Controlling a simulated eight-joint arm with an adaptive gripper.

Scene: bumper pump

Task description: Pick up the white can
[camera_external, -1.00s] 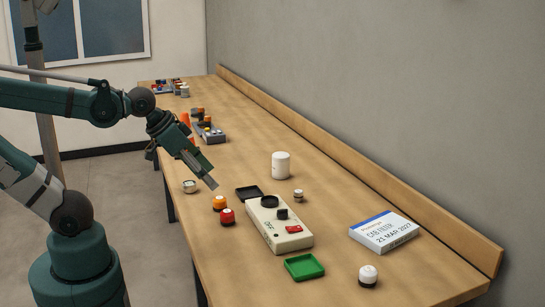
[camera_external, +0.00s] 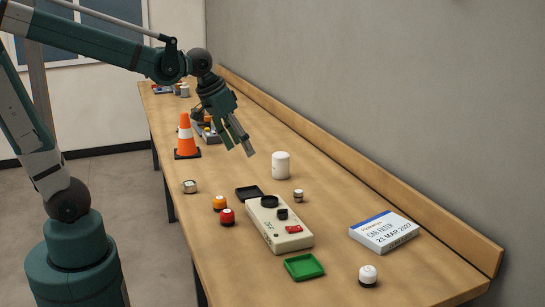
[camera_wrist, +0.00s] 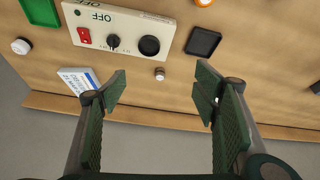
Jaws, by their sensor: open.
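The white can (camera_external: 281,165) stands upright on the wooden bench in the external view, behind the beige control box and near the wall side. My gripper (camera_external: 241,150) is above the bench, to the left of the can and higher, pointing down and to the right. In the wrist view my gripper (camera_wrist: 162,85) is open, its two fingers wide apart with nothing between them. The can is not clearly seen there; a small white patch shows at the right finger, which seems to hide most of it.
The beige control box (camera_external: 278,228), black tray (camera_external: 249,193), small white-topped knob (camera_external: 298,196), and orange and red buttons (camera_external: 227,217) lie near the can. A green tray (camera_external: 304,267), a labelled box (camera_external: 384,232) and an orange cone (camera_external: 186,137) stand farther off. A ledge runs along the wall.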

